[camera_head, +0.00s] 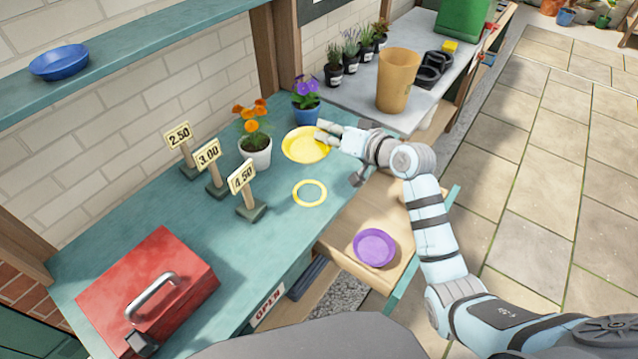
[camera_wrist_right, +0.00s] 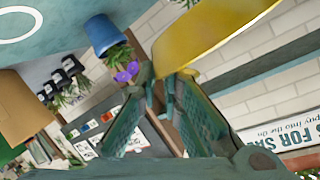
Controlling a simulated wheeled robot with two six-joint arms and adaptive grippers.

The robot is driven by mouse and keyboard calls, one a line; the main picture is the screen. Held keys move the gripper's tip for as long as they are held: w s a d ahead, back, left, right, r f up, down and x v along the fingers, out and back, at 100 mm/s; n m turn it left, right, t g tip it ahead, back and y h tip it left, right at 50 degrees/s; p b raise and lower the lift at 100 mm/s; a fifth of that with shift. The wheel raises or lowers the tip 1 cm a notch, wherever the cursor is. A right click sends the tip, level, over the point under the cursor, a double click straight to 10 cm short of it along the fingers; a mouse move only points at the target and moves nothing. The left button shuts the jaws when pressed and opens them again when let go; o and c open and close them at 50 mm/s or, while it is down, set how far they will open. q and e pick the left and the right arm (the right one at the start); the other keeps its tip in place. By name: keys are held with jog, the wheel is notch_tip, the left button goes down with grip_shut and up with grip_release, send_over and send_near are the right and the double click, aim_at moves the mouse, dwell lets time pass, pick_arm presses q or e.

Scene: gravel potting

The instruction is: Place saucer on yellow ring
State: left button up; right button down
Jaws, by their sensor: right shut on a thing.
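A yellow saucer (camera_head: 306,144) shows in the head view beside the potted plants at the back of the teal table. My right gripper (camera_head: 326,133) is shut on the saucer's right edge. In the right wrist view the saucer (camera_wrist_right: 205,35) is large at the top, its rim between the fingertips of the gripper (camera_wrist_right: 163,78). The yellow ring (camera_head: 296,193) lies flat on the table, nearer than the saucer and apart from it. Whether the saucer touches the table is hard to tell. My left gripper is not in view.
An orange-flowered pot (camera_head: 256,152) and a blue pot (camera_head: 306,108) stand close to the saucer. Price signs (camera_head: 243,178) stand left of the ring. A red toolbox (camera_head: 190,255) is at the near left. A purple saucer (camera_head: 375,248) lies in the open drawer (camera_head: 350,215).

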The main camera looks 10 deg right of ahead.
aim_at(328, 185)
notch_tip(328, 185, down, 15)
jog(key=b, duration=0.4)
jog(key=shift+d+f, duration=0.1)
jog(key=c, duration=1.8)
grip_release()
jog(key=shift+o, duration=0.2)
jog(key=shift+s, duration=0.1)
jog(key=p+v, duration=0.2)
jog(key=v, duration=1)
